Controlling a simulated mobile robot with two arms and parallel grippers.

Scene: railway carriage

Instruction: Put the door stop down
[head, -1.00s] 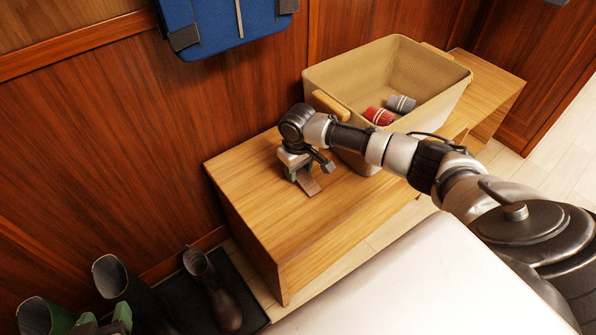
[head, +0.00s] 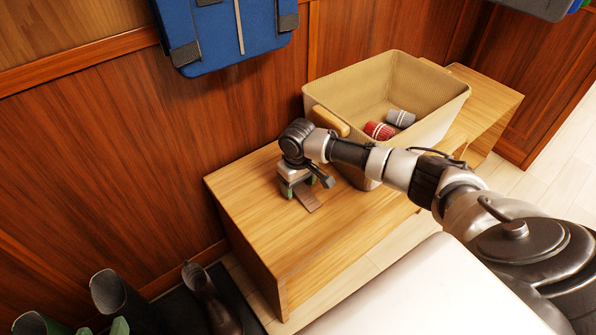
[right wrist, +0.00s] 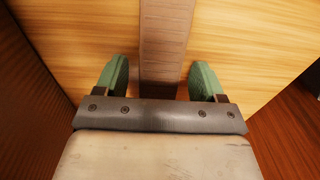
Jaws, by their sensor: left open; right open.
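The door stop (head: 311,203) is a brown wooden wedge resting on top of the light wood bench (head: 290,235). My right gripper (head: 299,187) is just above it at the near end of the bench. In the right wrist view, the door stop (right wrist: 165,50) lies between the green fingertips of my right gripper (right wrist: 160,78), with a gap on each side. My right gripper is open.
A beige basket (head: 340,95) with a red rolled item (head: 379,131) and a grey one (head: 401,118) stands on the bench behind my right arm. Boots (head: 208,300) stand on a dark mat at lower left. A blue bag (head: 215,35) hangs on the wall.

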